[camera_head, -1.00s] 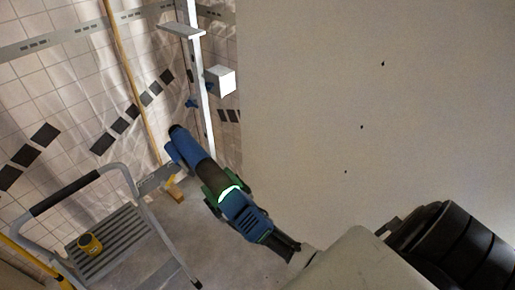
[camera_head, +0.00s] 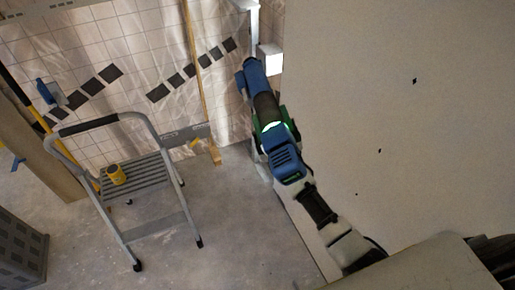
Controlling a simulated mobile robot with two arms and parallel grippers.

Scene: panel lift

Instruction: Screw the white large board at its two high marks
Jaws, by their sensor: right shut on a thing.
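The large white board (camera_head: 430,140) stands upright and fills the right of the view. It bears several small black marks in a slanting row, the highest being a mark (camera_head: 415,81) near the upper right. My right gripper (camera_head: 306,188), at the end of the arm from the lower right, is shut on a blue and black power tool (camera_head: 285,163) with green parts and a lit ring. The tool points up and left, by the board's left edge, well away from the marks. I cannot tell whether it touches the board. My left gripper is not in view.
A step stool (camera_head: 140,182) with a yellow tape measure (camera_head: 116,174) on it stands left on the concrete floor. A white box (camera_head: 270,57) is behind the tool's tip. A grey crate (camera_head: 20,250) sits lower left. The floor (camera_head: 215,250) between is clear.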

